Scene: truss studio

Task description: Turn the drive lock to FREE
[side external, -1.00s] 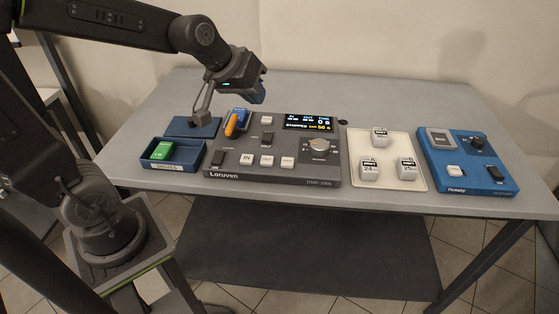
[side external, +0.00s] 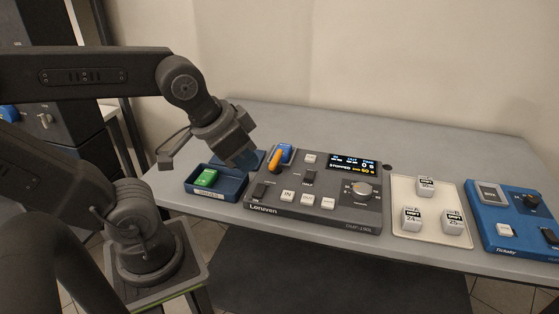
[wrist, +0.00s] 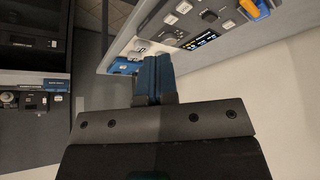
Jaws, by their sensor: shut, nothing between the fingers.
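No label reading drive lock or FREE is legible, so I cannot tell which control it is. The grey Loruven console (side external: 318,221) lies on the table with an orange lever (side external: 275,160), a round knob (side external: 361,191) and several keys. A dark rack (side external: 50,70) at the left edge carries a blue knob (side external: 8,113) and a small grey handle (side external: 45,121). My gripper (side external: 243,161) hangs above the table, left of the orange lever, apart from the console. In the wrist view its blue fingers (wrist: 152,78) are together and empty.
A blue tray (side external: 228,194) with a green block (side external: 206,177) stands left of the console. A pale tray (side external: 435,240) with several white blocks lies right of it, then a blue control box (side external: 510,240). The table's back strip is clear.

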